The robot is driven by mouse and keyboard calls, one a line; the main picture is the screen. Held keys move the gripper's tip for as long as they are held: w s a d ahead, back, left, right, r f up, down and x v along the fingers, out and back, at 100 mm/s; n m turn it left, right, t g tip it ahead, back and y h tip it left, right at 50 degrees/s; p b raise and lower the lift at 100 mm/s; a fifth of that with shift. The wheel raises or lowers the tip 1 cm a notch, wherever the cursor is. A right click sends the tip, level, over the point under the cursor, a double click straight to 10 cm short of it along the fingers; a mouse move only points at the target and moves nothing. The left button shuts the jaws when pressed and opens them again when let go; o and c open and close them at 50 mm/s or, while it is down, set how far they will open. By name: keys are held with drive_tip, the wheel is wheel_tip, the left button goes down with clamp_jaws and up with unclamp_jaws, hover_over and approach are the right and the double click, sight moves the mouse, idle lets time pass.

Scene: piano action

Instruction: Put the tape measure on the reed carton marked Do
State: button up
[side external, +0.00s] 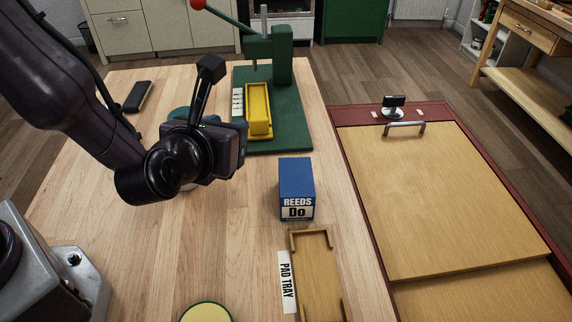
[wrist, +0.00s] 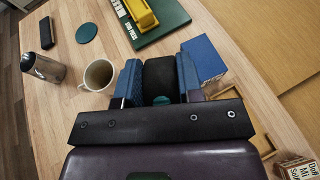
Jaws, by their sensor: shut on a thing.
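The blue reed carton (side external: 296,188) marked REEDS and Do stands upright on the wooden table, right of my arm in the side view. In the wrist view its blue top (wrist: 206,57) shows just beyond my right finger. My gripper (wrist: 158,78) is shut on a black object, the tape measure (wrist: 159,75), with a teal spot low on it. The blue-padded fingers press it from both sides. In the side view the dark hand (side external: 222,150) is above the table, left of the carton; its fingers and the tape measure cannot be made out there.
A pad tray (side external: 295,243) lies in front of the carton. Behind it is a green press (side external: 290,110) with a yellow block (side external: 259,108). A mug (wrist: 98,75), metal cup (wrist: 42,68) and teal coaster (wrist: 83,33) stand left of the gripper.

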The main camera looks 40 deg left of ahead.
drive_tip(key=shift+w+d+f, duration=0.55)
drive_tip(key=shift+w+f, duration=0.9)
drive_tip(key=shift+f, duration=0.35)
drive_tip(key=shift+w+d+f, duration=0.55)
drive_tip(key=shift+w+f, duration=0.9)
drive_tip(key=shift+f, duration=0.4)
drive_tip(key=shift+w+d+f, duration=0.55)
drive_tip(key=shift+w+f, duration=0.9)
drive_tip(key=shift+f, duration=0.35)
drive_tip(key=shift+f, duration=0.15)
drive_tip(key=o, duration=1.1)
drive_tip(key=shift+c, duration=0.2)
